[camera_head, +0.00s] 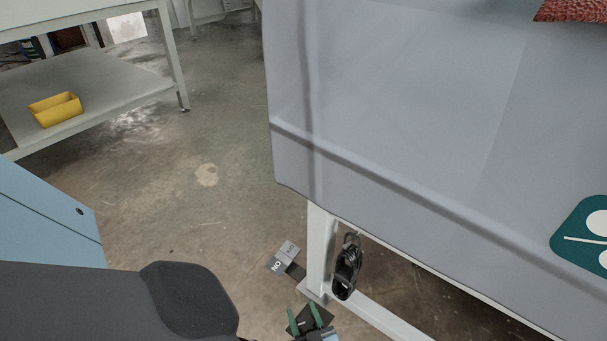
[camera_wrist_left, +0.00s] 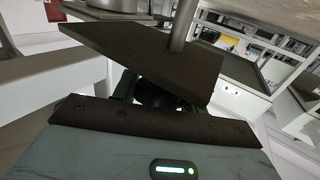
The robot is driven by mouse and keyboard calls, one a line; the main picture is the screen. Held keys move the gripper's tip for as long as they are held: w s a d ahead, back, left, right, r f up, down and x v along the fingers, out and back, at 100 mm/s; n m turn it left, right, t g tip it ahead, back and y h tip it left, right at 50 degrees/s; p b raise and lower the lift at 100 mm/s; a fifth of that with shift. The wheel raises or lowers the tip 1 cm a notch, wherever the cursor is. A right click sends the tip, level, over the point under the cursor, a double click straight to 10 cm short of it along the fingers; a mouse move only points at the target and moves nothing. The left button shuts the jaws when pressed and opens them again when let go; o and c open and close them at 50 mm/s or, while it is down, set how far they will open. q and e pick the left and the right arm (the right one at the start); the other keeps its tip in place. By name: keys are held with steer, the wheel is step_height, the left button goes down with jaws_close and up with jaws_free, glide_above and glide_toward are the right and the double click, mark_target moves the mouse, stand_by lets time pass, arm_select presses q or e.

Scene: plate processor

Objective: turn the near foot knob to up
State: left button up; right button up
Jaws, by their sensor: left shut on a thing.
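My left gripper (camera_head: 304,319), with green fingers, is low at the bottom edge of the head view, beside the foot of the near table leg (camera_head: 318,250). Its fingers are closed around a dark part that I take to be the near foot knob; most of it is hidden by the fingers. In the left wrist view the left gripper (camera_wrist_left: 150,92) shows green fingers around a dark round shape, partly covered by a dark plate (camera_wrist_left: 150,55) with a metal rod. The knob's setting cannot be read. My right gripper is not in view.
A small grey label plate (camera_head: 284,257) with lettering is near the leg. A large grey panel (camera_head: 400,100) overhangs the right side. A yellow bin (camera_head: 56,109) sits on a shelf at left. Floor (camera_head: 190,200) between is clear.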

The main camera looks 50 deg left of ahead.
arm_select(q)
steer(key=shift+d+r, duration=0.1)
steer(key=shift+r, duration=0.05)
steer(key=o, duration=1)
steer(key=shift+c, duration=0.2)
